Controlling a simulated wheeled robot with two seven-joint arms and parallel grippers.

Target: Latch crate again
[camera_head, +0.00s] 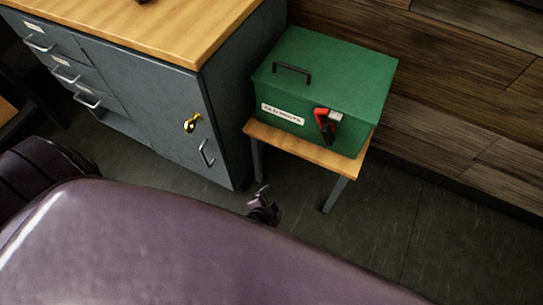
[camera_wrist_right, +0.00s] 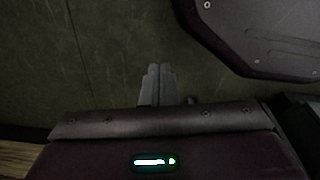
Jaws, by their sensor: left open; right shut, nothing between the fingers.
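The green crate (camera_head: 345,85) stands on a small wooden stool, with its lid down and a dark handle on top. A label reading roughly "OLD BREWER" is on its front. The red latch (camera_head: 321,118) sits on the crate's front at the right, beside a pale metal piece (camera_head: 335,115); I cannot tell whether it is fastened. My left gripper (camera_head: 263,207) is open, small and dark, below and in front of the stool, apart from the crate. My right gripper (camera_wrist_right: 158,72) is shut and empty over the floor in the right wrist view.
The stool (camera_head: 290,140) stands between a grey cabinet (camera_head: 150,95) with a wooden top and the plank wall (camera_head: 450,80). A gold key (camera_head: 192,123) is in the cabinet door. The dark floor (camera_head: 400,220) right of the stool is clear.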

